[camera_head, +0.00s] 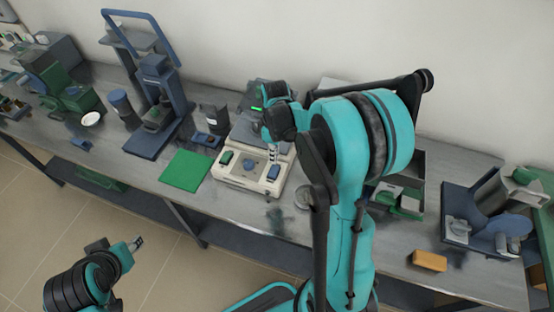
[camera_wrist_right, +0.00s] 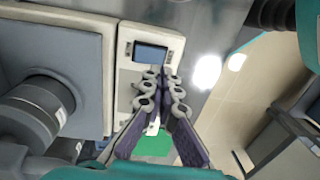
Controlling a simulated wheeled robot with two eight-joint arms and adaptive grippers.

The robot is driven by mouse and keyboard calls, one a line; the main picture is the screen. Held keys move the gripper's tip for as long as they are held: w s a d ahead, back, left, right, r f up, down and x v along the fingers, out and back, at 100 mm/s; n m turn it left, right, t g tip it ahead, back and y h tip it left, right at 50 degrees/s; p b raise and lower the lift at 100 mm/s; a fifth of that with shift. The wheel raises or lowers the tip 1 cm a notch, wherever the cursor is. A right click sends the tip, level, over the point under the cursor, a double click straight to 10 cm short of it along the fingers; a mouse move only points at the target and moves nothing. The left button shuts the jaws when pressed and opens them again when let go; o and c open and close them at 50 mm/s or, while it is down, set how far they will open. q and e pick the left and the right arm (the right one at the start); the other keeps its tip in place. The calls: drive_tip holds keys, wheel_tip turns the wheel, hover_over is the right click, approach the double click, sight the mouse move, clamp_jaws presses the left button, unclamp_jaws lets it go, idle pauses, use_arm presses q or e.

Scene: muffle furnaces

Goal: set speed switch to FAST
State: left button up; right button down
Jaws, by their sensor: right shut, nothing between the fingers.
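A cream device (camera_head: 236,178) stands on the bench, with a green switch (camera_head: 226,158) at its left, a blue knob (camera_head: 249,164) in the middle and a blue switch (camera_head: 273,172) at its right. No labels are readable, so I cannot tell which control sets speed or how it is set. My right gripper (camera_head: 272,158) points down just behind the right blue switch, its fingers shut and empty. In the right wrist view, the fingertips (camera_wrist_right: 161,72) are close to a blue switch (camera_wrist_right: 150,53) on the cream panel; contact is unclear. My left gripper (camera_head: 136,243) hangs low, off the bench.
A green mat (camera_head: 186,171) lies left of the device. A blue-framed stand (camera_head: 153,140) is farther left. An open dark tray (camera_head: 405,200) is right of my right arm, and a yellow block (camera_head: 429,260) lies near the front edge. My right arm hides part of the bench.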

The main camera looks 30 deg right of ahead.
wheel_tip(320, 180, up, 7)
drive_tip(key=a+p, duration=0.1)
drive_tip(key=shift+p, duration=0.3)
drive_tip(key=shift+s+a, duration=0.1)
drive_tip(key=shift+s, duration=0.15)
